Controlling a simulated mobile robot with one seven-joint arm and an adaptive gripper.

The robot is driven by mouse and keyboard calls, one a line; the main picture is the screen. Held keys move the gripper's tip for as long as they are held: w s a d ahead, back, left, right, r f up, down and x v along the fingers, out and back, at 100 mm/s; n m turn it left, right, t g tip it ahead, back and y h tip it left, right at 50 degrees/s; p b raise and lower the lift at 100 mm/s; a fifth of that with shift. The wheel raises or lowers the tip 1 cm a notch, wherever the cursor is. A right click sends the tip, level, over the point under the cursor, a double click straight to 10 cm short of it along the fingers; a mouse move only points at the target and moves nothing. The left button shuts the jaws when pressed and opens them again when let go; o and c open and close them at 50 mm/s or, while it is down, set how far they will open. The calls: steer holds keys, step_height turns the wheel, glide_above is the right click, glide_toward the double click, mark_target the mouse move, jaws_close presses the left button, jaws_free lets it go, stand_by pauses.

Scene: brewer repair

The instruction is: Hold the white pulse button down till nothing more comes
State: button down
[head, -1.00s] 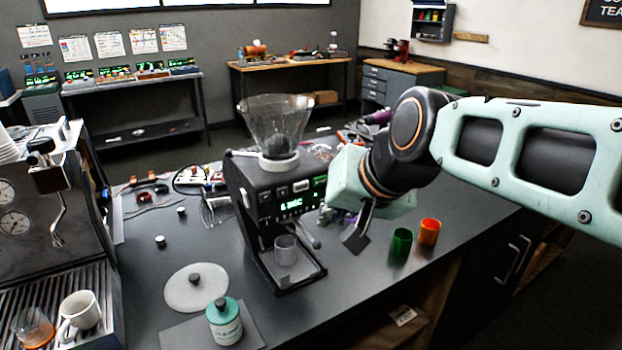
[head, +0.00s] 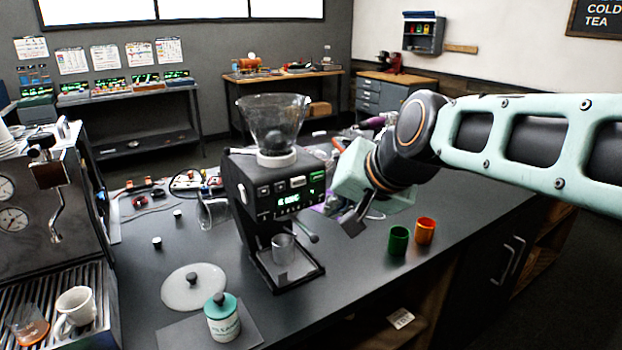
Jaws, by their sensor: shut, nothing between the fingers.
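The black grinder (head: 252,205) stands on the dark counter with a clear hopper (head: 273,122) on top. Its upper front has a row of buttons and a lit green display (head: 291,199). A small white button (head: 298,181) sits in that row, to the left of a green-lit one. A clear cup (head: 283,248) stands on the grinder's tray under the outlet; its contents are too small to tell. My gripper (head: 354,222) is shut and empty, to the right of the grinder's front, pointing down and apart from the buttons.
A green cup (head: 398,240) and an orange cup (head: 425,231) stand right of the grinder. A clear lid (head: 194,288) and a teal-capped jar (head: 222,320) are at the front left. An espresso machine (head: 40,215) fills the left edge. Clutter lies behind the grinder.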

mark_target(298, 182)
steer(key=w+a, duration=0.4)
steer(key=w, duration=0.3)
steer(key=shift+a+p, duration=0.3)
steer(key=shift+a, duration=0.1)
steer(key=shift+w, duration=0.2)
stand_by(1.0)
steer(key=shift+w+a, duration=0.2)
steer(key=shift+a, duration=0.05)
